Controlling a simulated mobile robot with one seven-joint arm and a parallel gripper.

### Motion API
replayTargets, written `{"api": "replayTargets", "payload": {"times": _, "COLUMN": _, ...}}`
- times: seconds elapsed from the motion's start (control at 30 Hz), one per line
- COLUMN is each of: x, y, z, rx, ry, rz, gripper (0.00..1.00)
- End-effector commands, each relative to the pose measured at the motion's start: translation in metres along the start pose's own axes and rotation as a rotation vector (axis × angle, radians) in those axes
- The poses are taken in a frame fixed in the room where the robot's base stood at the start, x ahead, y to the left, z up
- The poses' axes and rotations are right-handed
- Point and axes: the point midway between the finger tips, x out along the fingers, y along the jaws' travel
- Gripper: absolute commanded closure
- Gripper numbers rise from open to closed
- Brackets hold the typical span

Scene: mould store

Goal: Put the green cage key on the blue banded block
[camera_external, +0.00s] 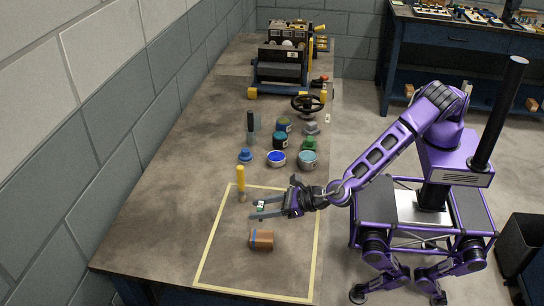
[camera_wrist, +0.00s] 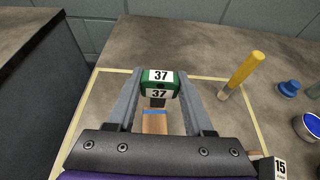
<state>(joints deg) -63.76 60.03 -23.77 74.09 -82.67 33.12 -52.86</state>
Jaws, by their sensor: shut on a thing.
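The green cage key (camera_wrist: 160,76) has white labels marked 37. My gripper (camera_external: 268,207) is shut on it, one finger on each side, and holds it above the table inside the pale taped outline. The key also shows as a small green and white piece in the external view (camera_external: 261,206). The blue banded block (camera_external: 262,240) is brown with a blue band and lies on the table in the outline, nearer the front edge than my gripper. In the wrist view the block (camera_wrist: 154,124) shows partly between the fingers, below the key, which is apart from it.
A yellow-handled tool (camera_external: 241,180) stands upright near the outline's back left corner. Beyond it are a blue lidded piece (camera_external: 245,155), an open blue tin (camera_external: 276,158) and several more tins. A dark piece marked 15 (camera_wrist: 281,168) shows at the wrist view's lower right.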

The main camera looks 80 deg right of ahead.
Motion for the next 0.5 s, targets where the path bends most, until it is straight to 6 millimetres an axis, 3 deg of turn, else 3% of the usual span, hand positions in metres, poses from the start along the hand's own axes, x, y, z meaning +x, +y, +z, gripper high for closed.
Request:
{"api": "replayTargets", "payload": {"times": 0.1, "x": 0.008, "y": 0.000, "z": -0.020, "rx": -0.003, "ry": -0.001, "rz": 0.000, "gripper": 1.00}}
{"api": "replayTargets", "payload": {"times": 0.33, "x": 0.015, "y": 0.000, "z": -0.037, "rx": -0.002, "ry": -0.001, "rz": 0.000, "gripper": 1.00}}
{"api": "replayTargets", "payload": {"times": 0.5, "x": 0.025, "y": 0.000, "z": -0.060, "rx": -0.001, "ry": -0.001, "rz": 0.000, "gripper": 1.00}}
